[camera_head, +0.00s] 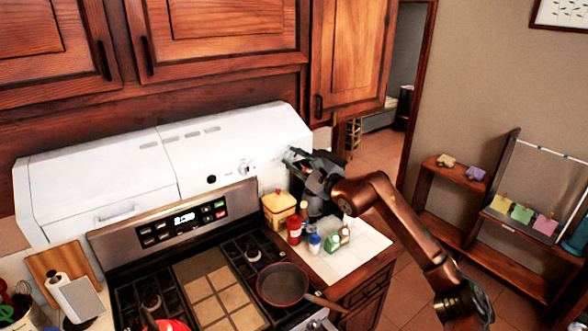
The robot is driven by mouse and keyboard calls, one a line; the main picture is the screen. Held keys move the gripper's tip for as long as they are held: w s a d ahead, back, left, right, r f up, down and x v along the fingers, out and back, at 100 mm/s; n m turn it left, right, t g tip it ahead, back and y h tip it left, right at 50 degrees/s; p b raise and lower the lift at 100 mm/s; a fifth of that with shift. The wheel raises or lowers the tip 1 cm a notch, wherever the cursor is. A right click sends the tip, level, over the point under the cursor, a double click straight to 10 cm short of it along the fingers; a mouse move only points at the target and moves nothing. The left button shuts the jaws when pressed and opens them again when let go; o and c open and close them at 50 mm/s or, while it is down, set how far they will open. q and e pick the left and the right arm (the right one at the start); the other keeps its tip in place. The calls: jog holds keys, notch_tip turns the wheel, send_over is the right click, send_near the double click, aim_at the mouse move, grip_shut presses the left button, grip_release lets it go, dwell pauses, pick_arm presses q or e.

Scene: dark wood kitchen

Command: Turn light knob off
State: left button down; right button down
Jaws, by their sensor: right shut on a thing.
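The white range hood (230,150) hangs above the stove. On its front, near the right end, are a light round knob (246,167) and a dark round knob (211,179); labels are too small to read. My right arm reaches in from the lower right. My right gripper (294,157) is beside the hood's right end, to the right of both knobs and visibly apart from them. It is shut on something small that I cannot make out. My left gripper is not in view.
A stove (205,275) with a frying pan (283,285) stands below the hood. A yellow canister (278,209), red jar (294,230) and bottles crowd the right counter (365,245). Wooden cabinets (222,35) are above. A wooden shelf (490,262) stands at the right.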

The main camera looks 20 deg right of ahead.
jog(key=n+b, duration=0.1)
jog(key=n, duration=0.1)
jog(key=n+b, duration=0.1)
jog(key=b, duration=0.1)
jog(key=shift+f+n, duration=0.2)
jog(key=shift+n, duration=0.2)
jog(key=shift+n+b, duration=0.9)
jog(key=shift+n, duration=0.3)
jog(key=shift+n+b, duration=0.4)
jog(key=shift+n, duration=0.6)
jog(key=shift+r, duration=0.1)
jog(key=c, duration=1.6)
grip_release()
jog(key=v, duration=1.2)
jog(key=shift+a, duration=0.1)
